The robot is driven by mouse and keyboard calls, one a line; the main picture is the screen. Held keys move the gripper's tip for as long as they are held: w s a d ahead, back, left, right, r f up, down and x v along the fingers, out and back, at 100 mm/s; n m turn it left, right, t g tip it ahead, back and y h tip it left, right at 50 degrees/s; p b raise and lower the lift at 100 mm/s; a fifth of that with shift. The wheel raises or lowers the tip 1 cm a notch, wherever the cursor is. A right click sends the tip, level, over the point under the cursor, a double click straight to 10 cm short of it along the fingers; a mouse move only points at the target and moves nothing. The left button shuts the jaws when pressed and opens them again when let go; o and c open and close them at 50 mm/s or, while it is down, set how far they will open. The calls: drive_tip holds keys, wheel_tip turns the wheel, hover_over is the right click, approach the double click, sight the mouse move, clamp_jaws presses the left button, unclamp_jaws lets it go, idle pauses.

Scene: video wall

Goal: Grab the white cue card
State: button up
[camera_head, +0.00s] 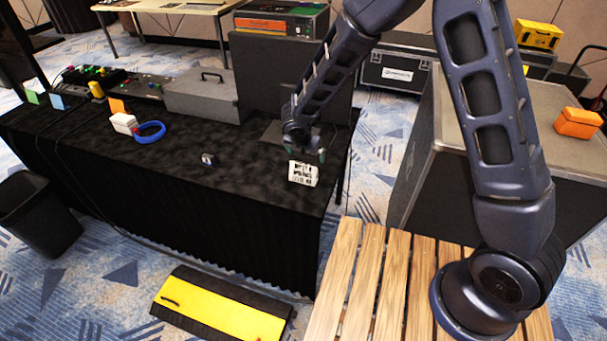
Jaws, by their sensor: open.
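A small white card (303,173) with black printing is at the right end of the black-draped table (236,178), near its front edge. My gripper (306,155) is open just above and behind the card, with its fingers close to the card's top edge. I cannot tell whether the fingers touch it or straddle it. The arm reaches down to it from the upper right.
A white box (123,123) and a blue ring (150,132) lie on the table's left half, with a small round item (208,159) at its middle. A grey case (203,94) stands at the back. The cloth left of my gripper is mostly clear.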

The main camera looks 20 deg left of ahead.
sight(304, 172)
drive_tip(key=shift+n, duration=0.5)
drive_tip(key=shift+s+a+f+x, duration=0.15)
drive_tip(key=shift+s+a+x, duration=0.15)
drive_tip(key=shift+x, duration=1.65)
drive_tip(key=shift+s+a+f+x, duration=0.2)
drive_tip(key=shift+s+x, duration=0.25)
drive_tip(key=shift+x, duration=1.5)
drive_tip(key=shift+s+a+f+x, duration=0.15)
drive_tip(key=shift+s+a+x, duration=0.2)
drive_tip(key=shift+x, duration=1.65)
drive_tip(key=shift+r, duration=0.1)
drive_tip(key=shift+c, duration=0.4)
drive_tip(key=c, duration=0.5)
